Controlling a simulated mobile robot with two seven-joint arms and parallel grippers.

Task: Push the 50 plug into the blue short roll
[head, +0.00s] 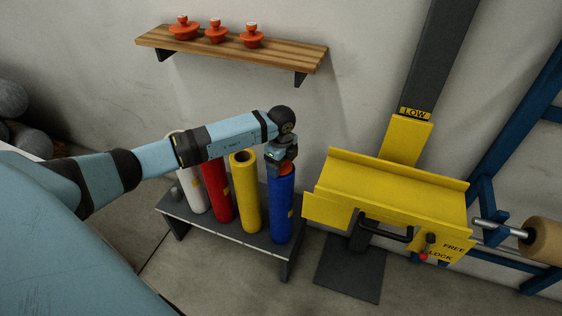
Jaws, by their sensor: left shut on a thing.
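The blue short roll (281,212) stands upright at the right end of a low dark bench. My left gripper (282,160) is directly over its top, pointing down, and is shut on an orange plug (288,169). Only a sliver of this plug shows between the fingers and the roll; its label cannot be read. The plug is at the roll's top opening; I cannot tell how deep it sits. My right gripper is not in view.
A yellow roll (244,195), a red roll (217,192) and a white roll (190,190) stand left of the blue one on the bench (232,233). Three orange plugs (216,33) sit on a wooden shelf (285,54). A yellow gantry fixture (390,190) stands close on the right.

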